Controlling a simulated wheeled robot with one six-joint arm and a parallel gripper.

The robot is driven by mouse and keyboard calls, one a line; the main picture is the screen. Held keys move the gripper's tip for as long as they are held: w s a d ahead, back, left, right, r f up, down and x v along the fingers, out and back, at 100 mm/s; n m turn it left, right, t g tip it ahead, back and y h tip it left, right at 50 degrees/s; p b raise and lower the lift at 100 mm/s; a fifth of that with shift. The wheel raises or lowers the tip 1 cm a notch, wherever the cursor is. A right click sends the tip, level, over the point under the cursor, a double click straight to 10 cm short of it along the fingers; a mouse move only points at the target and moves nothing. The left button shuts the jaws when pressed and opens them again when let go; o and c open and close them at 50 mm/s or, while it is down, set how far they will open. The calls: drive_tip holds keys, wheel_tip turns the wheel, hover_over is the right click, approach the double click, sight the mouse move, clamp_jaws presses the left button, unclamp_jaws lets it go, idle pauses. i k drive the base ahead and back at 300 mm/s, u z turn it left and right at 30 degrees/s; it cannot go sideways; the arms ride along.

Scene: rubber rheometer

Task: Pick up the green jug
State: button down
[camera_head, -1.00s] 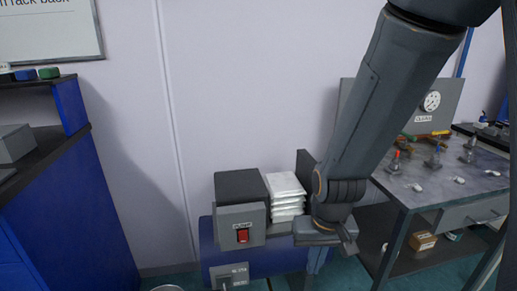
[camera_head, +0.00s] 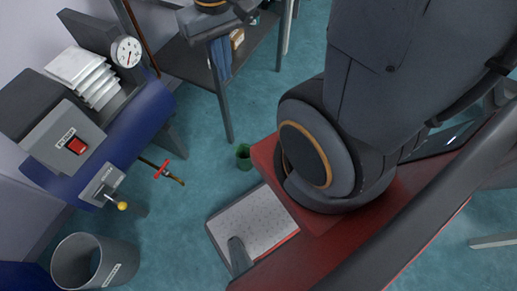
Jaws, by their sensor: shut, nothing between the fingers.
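The green jug (camera_head: 244,158) looks like a small dark green open vessel. It stands on the teal floor near the middle of the view, close to the corner of my red base. My gripper (camera_head: 246,12) is partly in view at the top edge. It is shut and empty, in front of the workbench and well apart from the jug. Most of the wrist above it is cut off.
A blue machine (camera_head: 140,125) with a grey box, a red switch (camera_head: 76,145) and white packets (camera_head: 84,72) stands at left. A grey bin (camera_head: 95,263) is at lower left. The workbench leg (camera_head: 221,105) stands beyond the jug. Floor around the jug is mostly clear.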

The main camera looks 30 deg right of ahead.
sight(242, 153)
drive_tip(key=z, duration=1.85)
drive_tip(key=k, duration=0.95)
drive_tip(key=u, duration=1.5)
